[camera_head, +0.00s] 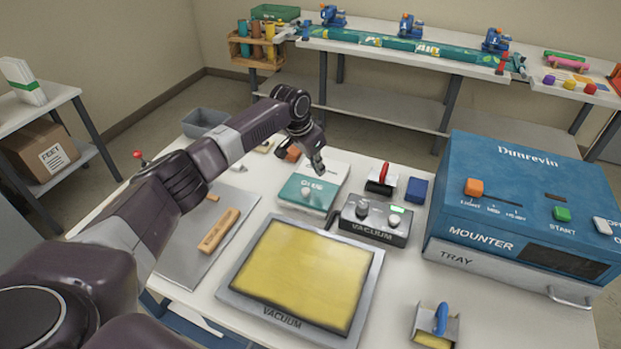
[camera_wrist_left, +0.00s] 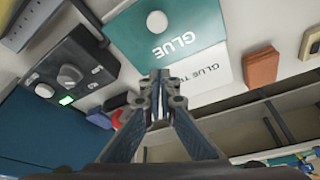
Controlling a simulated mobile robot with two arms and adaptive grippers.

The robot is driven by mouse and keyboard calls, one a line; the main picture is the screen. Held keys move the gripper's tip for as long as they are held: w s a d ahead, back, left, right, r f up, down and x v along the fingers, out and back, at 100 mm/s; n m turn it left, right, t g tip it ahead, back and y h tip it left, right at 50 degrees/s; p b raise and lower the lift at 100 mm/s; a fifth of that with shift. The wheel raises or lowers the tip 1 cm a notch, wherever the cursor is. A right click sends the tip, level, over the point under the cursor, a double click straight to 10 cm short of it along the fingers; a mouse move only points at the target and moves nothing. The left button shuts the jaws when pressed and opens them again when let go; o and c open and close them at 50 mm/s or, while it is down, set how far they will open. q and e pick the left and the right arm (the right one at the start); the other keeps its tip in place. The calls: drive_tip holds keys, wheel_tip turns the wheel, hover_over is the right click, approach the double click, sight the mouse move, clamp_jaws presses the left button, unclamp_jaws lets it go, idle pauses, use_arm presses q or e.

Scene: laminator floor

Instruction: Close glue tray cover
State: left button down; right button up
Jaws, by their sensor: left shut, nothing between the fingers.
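The glue tray (camera_head: 339,170) is a white box in the middle of the table. Its teal cover (camera_head: 294,188), with a pale round knob (camera_head: 305,190) and the word GLUE, lies over its near part; the white far part shows beside it. In the left wrist view the teal cover (camera_wrist_left: 190,22) and the white part (camera_wrist_left: 208,76) with cut-off "GLUE T" lettering lie side by side. I cannot tell whether the white part is a label plate or the tray's inside. My left gripper (camera_head: 320,171) is shut and empty, above the tray's far part. It also shows in the left wrist view (camera_wrist_left: 160,80).
A vacuum control box (camera_head: 376,219) stands close to the tray's right. A red-handled tool (camera_head: 383,176) and blue block (camera_head: 416,190) stand behind it. The yellow vacuum plate (camera_head: 303,275) lies in front. The blue mounter (camera_head: 525,205) fills the right side.

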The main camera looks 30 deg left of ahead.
sight(315, 190)
use_arm(q)
drive_tip(key=shift+x, duration=1.2)
drive_tip(key=s+p, duration=0.1)
drive_tip(key=s+a+p, duration=0.1)
drive_tip(key=s+p, duration=0.1)
drive_tip(key=shift+a+f, duration=0.2)
drive_tip(key=shift+f, duration=0.05)
drive_tip(key=shift+s+a+f, duration=0.1)
drive_tip(key=shift+s+f, duration=0.05)
drive_tip(key=shift+s, duration=0.15)
drive_tip(key=shift+w+f, duration=0.1)
